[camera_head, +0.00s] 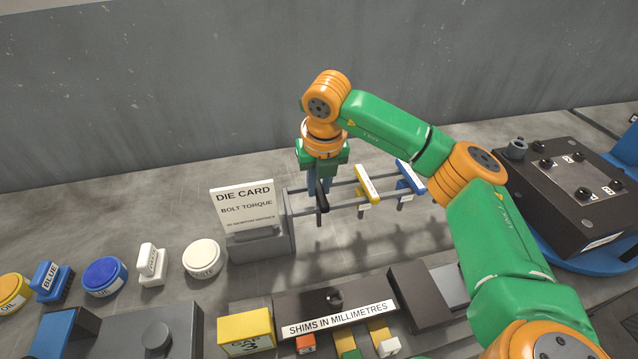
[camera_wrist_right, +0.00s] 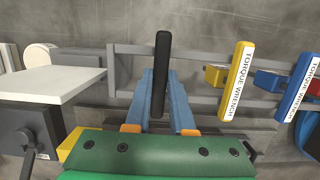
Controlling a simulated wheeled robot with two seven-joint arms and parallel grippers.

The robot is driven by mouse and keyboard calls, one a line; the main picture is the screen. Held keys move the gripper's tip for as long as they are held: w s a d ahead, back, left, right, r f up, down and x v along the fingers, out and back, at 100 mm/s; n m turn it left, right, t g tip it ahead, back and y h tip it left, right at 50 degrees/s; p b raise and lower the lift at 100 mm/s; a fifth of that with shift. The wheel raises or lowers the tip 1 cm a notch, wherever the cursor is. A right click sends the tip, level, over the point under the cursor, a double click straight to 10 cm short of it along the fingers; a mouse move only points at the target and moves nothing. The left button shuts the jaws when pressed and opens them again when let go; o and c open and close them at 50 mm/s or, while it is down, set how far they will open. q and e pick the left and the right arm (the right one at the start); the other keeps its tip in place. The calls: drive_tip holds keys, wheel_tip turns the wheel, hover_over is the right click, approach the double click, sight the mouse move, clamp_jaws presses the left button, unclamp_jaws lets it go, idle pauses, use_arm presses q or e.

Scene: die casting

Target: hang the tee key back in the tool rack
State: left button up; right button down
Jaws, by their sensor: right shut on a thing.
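The tee key (camera_head: 322,196) has a black bar handle, and its stem points down at the left part of the tool rack. My right gripper (camera_head: 317,189) points down from above and is shut on the tee key. In the right wrist view the black handle (camera_wrist_right: 161,75) stands between my two blue fingers (camera_wrist_right: 160,98). The tool rack (camera_head: 345,209) has two grey rails; they also show behind the handle in the wrist view (camera_wrist_right: 130,50). I cannot tell whether the key rests on the rails. My left gripper is not in view.
A yellow torque wrench (camera_head: 368,184) and a blue one (camera_head: 410,177) hang to the right on the rack. The die card (camera_head: 246,206) stands close on the left. A shim tray (camera_head: 338,317) lies in front, and a black block with bolts (camera_head: 570,185) sits at right.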

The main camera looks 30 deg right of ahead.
drive_tip(key=shift+f, duration=0.2)
drive_tip(key=c, duration=0.7)
unclamp_jaws()
